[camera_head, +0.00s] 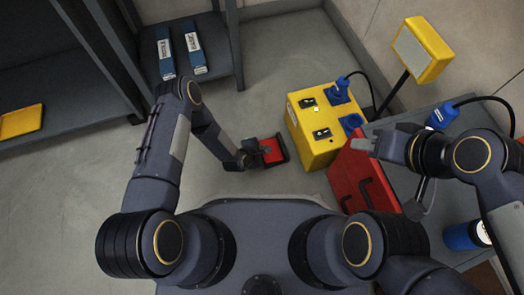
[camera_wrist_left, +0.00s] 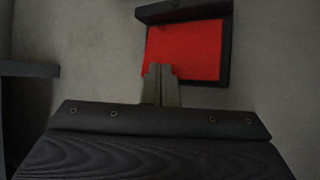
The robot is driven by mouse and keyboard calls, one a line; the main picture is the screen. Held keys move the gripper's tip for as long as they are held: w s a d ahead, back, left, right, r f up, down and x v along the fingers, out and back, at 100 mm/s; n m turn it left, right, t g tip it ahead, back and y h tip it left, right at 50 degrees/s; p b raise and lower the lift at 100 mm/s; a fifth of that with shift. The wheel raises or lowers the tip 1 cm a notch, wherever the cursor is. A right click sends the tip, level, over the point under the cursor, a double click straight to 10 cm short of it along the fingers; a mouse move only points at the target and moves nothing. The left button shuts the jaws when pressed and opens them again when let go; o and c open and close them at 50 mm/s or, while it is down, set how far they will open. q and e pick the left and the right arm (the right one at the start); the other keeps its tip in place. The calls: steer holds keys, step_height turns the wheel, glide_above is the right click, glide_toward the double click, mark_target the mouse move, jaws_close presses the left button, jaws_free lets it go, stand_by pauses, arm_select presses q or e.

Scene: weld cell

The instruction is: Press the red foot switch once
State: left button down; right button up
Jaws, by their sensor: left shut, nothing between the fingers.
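The red foot switch (camera_head: 274,150) is on the grey floor in front of the yellow box, with a red pedal in a dark housing. In the left wrist view its red pedal (camera_wrist_left: 185,48) fills the upper middle. My left gripper (camera_head: 262,151) reaches down to the pedal's left side. Its fingers (camera_wrist_left: 160,70) are shut and empty, and the tips overlap the near edge of the pedal in the wrist view. I cannot tell whether they touch it. My right gripper (camera_head: 364,144) is above the red toolbox, away from the switch; its jaw state is unclear.
A yellow box (camera_head: 318,148) with blue plugs stands right of the switch. A shelf with blue boxes (camera_head: 194,52) stands at the back left. Floor left of the switch is clear.

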arm_select(q)
step_height(320, 180, up, 4)
steer(key=shift+d+r+p, duration=0.1)
steer(key=shift+p, duration=1.05)
